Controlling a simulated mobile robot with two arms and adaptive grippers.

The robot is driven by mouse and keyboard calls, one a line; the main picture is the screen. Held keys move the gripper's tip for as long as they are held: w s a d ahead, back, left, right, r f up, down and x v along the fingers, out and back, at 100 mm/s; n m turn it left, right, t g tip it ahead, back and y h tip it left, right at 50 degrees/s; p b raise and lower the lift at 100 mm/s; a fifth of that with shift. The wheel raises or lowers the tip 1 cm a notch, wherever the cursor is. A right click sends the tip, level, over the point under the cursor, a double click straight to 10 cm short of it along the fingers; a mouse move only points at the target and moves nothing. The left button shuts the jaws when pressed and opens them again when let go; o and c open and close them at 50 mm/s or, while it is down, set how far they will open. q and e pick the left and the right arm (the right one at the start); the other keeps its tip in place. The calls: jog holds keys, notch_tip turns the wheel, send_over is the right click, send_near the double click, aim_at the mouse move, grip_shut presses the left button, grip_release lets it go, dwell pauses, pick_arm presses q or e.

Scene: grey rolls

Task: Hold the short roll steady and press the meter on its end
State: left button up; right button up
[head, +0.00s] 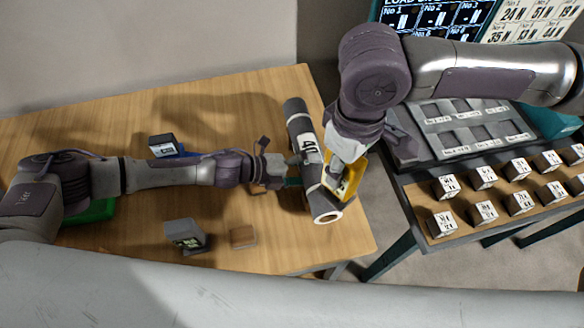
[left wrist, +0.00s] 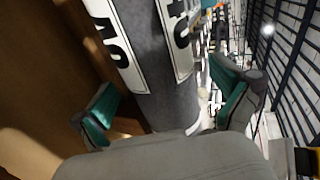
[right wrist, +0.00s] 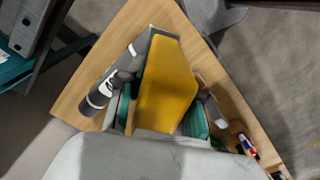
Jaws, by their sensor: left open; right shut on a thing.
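The grey roll (head: 319,197), with a white label reading 40, lies on the wooden table near its right edge. Its open white-rimmed end faces the front. My left gripper (head: 279,171) is open at the roll's left side; in the left wrist view the roll (left wrist: 172,85) passes beyond and between its teal-padded fingers (left wrist: 165,108). My right gripper (head: 346,160) is shut on the yellow meter (head: 350,178), beside the roll's front half. The meter (right wrist: 166,85) fills the jaws in the right wrist view, with the roll (right wrist: 101,94) to its left. I cannot tell whether meter and roll touch.
A dark box on a blue base (head: 163,146), a grey device with a display (head: 185,236), a small wooden block (head: 243,237) and a green object (head: 92,210) are on the table. Right, a stand (head: 436,228) carries several labelled blocks, below a slotted panel (head: 468,128).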

pick_arm(q)
jog(key=shift+w+d+f, duration=0.15)
jog(key=shift+d+f, duration=0.05)
jog(key=shift+d, duration=0.25)
